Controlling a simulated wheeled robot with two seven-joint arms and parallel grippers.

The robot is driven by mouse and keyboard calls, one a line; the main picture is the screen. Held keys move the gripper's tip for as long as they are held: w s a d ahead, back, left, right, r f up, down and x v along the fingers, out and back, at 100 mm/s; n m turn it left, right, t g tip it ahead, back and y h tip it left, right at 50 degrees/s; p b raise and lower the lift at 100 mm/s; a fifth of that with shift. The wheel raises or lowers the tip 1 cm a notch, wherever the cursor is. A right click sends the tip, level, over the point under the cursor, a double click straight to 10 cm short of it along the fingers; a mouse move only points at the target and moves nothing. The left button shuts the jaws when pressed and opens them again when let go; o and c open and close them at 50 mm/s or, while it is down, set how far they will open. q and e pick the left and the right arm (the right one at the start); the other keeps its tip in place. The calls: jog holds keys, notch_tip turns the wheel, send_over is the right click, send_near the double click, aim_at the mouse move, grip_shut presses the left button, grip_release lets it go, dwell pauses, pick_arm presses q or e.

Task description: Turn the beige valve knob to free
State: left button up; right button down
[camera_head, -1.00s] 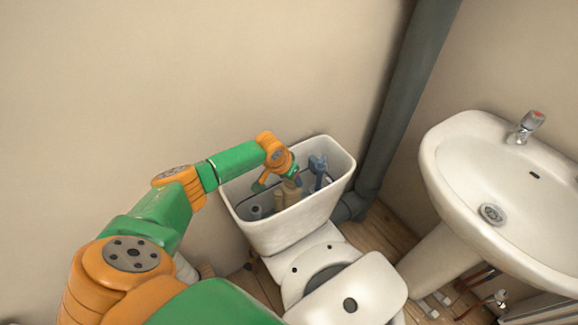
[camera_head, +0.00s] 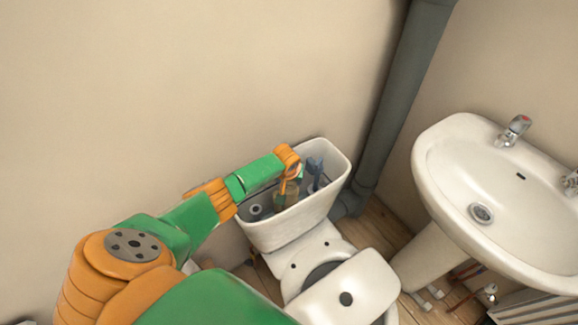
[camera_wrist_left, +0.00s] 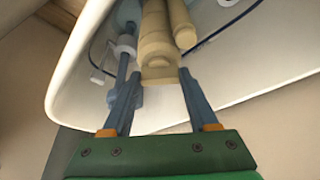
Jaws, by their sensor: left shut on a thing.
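The beige valve (camera_wrist_left: 158,40) stands inside the open toilet cistern (camera_head: 287,226), and its knob (camera_wrist_left: 159,77) is at the end toward my gripper in the left wrist view. My left gripper (camera_wrist_left: 160,80) has one finger on each side of the knob and is shut on it. In the head view the gripper (camera_head: 297,176) reaches down into the cistern from the left. My right gripper is not in view.
A blue-grey fitting (camera_head: 315,168) rises beside the valve inside the cistern. The cistern walls are close around my gripper.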

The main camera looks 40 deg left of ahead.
pick_arm(q)
jog(key=o, duration=1.4)
jog(key=p+v, duration=0.3)
jog(key=v, duration=0.4)
jog(key=shift+p, duration=0.3)
